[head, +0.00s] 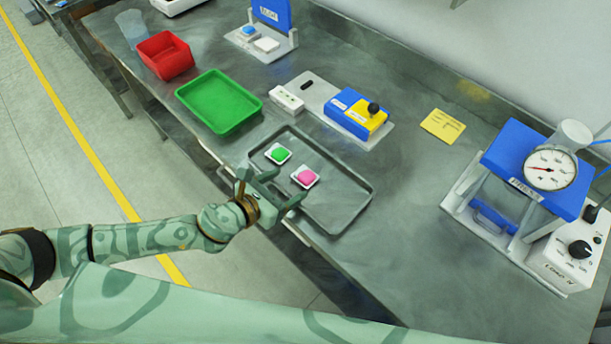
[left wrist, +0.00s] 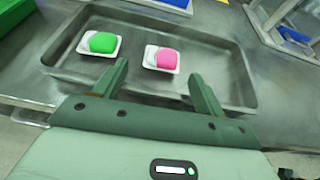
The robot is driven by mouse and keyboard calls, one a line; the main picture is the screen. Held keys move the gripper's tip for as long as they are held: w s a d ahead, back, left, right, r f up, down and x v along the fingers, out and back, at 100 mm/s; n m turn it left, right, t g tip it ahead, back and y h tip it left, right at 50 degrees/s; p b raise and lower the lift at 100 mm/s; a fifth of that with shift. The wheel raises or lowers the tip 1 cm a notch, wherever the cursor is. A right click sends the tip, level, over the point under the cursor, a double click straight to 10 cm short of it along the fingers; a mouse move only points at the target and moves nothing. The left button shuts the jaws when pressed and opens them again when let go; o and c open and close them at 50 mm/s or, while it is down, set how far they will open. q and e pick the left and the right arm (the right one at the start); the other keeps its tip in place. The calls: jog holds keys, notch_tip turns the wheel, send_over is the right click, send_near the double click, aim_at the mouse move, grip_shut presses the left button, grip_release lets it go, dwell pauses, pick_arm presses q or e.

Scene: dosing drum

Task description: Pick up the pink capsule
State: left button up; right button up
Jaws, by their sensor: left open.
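The pink capsule (head: 306,177) sits in a small white holder in the grey metal tray (head: 356,200). In the left wrist view the pink capsule (left wrist: 165,59) shows ahead of the fingers and between them. A green capsule (head: 279,153) in a like holder lies to its left; it also shows in the left wrist view (left wrist: 102,42). My left gripper (head: 272,186) is open and empty at the tray's near edge, short of the pink capsule. In the left wrist view its two fingers (left wrist: 156,84) stand apart. My right gripper does not show.
A green tray (head: 243,125) and a red bin (head: 187,66) stand on the bench to the left. A blue and yellow device (head: 357,113) stands behind the metal tray. A blue press with a dial (head: 550,169) stands at right.

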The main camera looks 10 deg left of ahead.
aim_at(301, 178)
pick_arm(q)
jog(key=b+x, duration=0.1)
jog(key=x, duration=0.4)
jog(key=shift+w+d+f, duration=0.1)
jog(key=shift+w+d, duration=0.1)
jog(key=shift+d, duration=0.2)
jog(key=c, duration=1.1)
